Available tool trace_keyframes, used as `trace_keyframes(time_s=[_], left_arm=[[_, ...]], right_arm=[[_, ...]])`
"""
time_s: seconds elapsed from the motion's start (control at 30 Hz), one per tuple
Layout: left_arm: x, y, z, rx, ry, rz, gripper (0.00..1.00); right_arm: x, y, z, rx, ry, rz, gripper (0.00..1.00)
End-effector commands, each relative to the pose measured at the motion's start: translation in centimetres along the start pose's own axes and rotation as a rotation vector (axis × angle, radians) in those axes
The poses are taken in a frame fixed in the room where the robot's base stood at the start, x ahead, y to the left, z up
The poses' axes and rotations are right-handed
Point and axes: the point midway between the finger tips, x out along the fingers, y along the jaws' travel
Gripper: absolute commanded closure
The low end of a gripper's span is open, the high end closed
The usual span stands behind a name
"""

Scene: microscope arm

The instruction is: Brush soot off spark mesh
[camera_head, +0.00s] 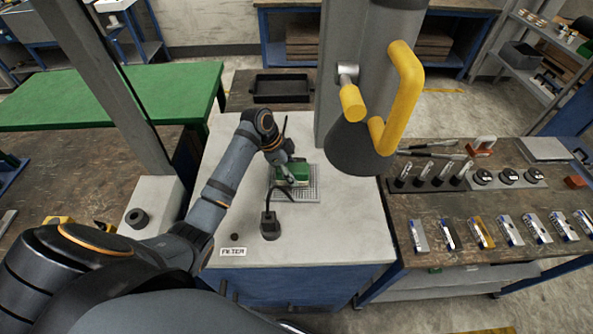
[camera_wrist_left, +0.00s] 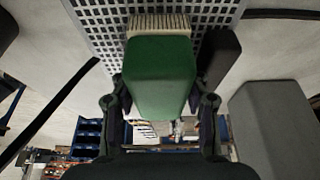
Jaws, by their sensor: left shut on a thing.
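My left gripper (camera_head: 282,165) is shut on a green brush (camera_head: 293,173) over the grey spark mesh (camera_head: 308,197) on the pale bench. In the left wrist view, the gripper (camera_wrist_left: 161,102) has one finger on each side of the green block (camera_wrist_left: 160,75). Its pale bristles (camera_wrist_left: 159,24) point at the perforated mesh (camera_wrist_left: 94,28) and appear to be at its surface; I cannot tell if they touch. The brush and gripper hide part of the mesh. Soot cannot be made out. My right gripper is not in view.
A black post with a cable (camera_head: 270,224) stands just in front of the mesh. A grey column with a yellow handle (camera_head: 404,95) rises close on the right. A black tray (camera_head: 282,88) lies behind.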

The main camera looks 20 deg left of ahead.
Motion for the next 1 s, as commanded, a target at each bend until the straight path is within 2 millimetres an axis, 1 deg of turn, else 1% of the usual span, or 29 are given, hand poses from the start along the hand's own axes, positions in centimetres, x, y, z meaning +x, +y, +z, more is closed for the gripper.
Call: trace_keyframes(time_s=[0.27, 0.5, 0.6, 0.87, 1.0], left_arm=[[-0.1, 0.0, 0.4, -0.002, -0.004, 0.002, 0.79], [-1.0, 0.1, 2.0, -0.003, -0.005, 0.002, 0.79], [-1.0, 0.1, 2.4, -0.002, -0.003, 0.002, 0.79], [-1.0, 0.0, 2.2, -0.001, -0.001, 0.001, 0.79], [-0.8, 0.0, 1.6, -0.001, 0.001, 0.001, 0.79]], right_arm=[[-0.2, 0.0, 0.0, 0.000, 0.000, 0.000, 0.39], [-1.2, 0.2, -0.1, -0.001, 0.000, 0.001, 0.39], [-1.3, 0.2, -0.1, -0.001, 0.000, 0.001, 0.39], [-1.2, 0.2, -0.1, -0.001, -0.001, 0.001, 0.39], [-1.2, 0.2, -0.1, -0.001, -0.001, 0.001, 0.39]])
